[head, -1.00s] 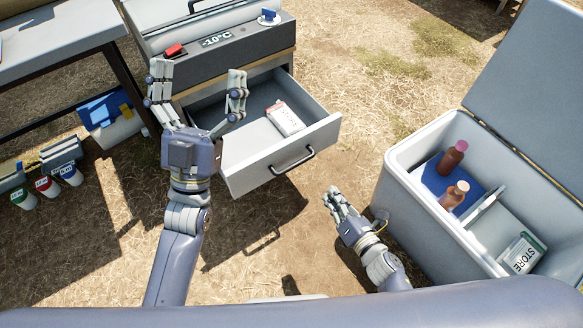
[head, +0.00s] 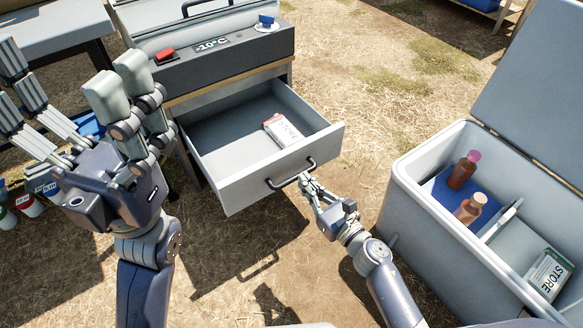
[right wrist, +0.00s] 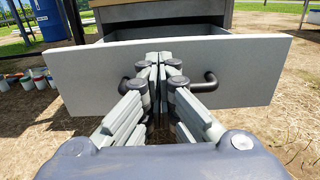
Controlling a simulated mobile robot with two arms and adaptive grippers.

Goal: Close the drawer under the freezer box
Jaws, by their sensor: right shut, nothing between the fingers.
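The grey drawer (head: 235,192) stands pulled out under the freezer box (head: 228,58), which reads -10°C. A white labelled box (head: 283,130) lies inside it. The drawer's dark handle (head: 291,173) is on its front face. In the right wrist view the shut fingers (right wrist: 160,62) point at the middle of the drawer front (right wrist: 235,62) and cover the middle of the handle (right wrist: 211,80); contact is unclear. My left gripper (head: 75,95) is raised at the left with fingers spread open.
An open white cooler (head: 408,190) at the right holds two brown bottles (head: 463,170) and a box marked STORE (head: 547,275). A grey table (head: 55,28) stands at the upper left. Bare ground lies between drawer and cooler.

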